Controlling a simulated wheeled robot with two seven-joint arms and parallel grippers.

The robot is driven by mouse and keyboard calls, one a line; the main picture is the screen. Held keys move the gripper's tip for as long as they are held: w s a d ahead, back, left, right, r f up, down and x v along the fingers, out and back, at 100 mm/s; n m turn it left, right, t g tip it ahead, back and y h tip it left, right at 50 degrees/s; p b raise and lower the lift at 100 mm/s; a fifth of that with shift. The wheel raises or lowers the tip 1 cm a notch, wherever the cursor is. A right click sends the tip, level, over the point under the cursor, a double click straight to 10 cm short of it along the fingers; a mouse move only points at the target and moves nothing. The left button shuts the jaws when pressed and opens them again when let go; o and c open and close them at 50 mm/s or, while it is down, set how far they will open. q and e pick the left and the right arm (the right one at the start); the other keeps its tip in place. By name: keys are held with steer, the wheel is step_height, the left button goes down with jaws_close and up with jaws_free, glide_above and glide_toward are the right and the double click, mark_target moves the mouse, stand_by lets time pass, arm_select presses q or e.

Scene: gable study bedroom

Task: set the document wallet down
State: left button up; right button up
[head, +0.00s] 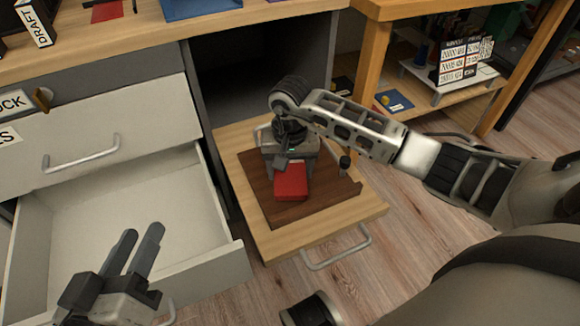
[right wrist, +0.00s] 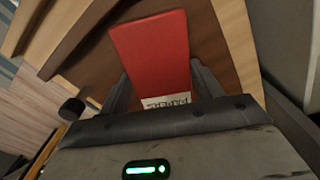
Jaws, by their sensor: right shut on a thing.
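The document wallet is a red flat block (head: 290,183). In the right wrist view the red wallet (right wrist: 152,50) carries a white label, seen upside down, near my fingers. My right gripper (head: 290,160) is shut on its near end, with one finger on each side (right wrist: 155,88). The wallet is over a dark brown wooden board (head: 270,212); I cannot tell whether it touches it. My left gripper (head: 140,240) is empty at the lower left, its two fingers apart, near the open white drawer.
The brown board lies on a light wood pulled-out flap (head: 300,238) with a metal handle (head: 336,252). A small dark knob (head: 345,161) stands at the board's right. An open white drawer (head: 110,225) is to the left. A wooden shelf (head: 470,90) holds a sign at the back right.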

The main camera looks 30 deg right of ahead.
steer(key=shift+f+b, duration=0.6)
steer(key=o, duration=1.2)
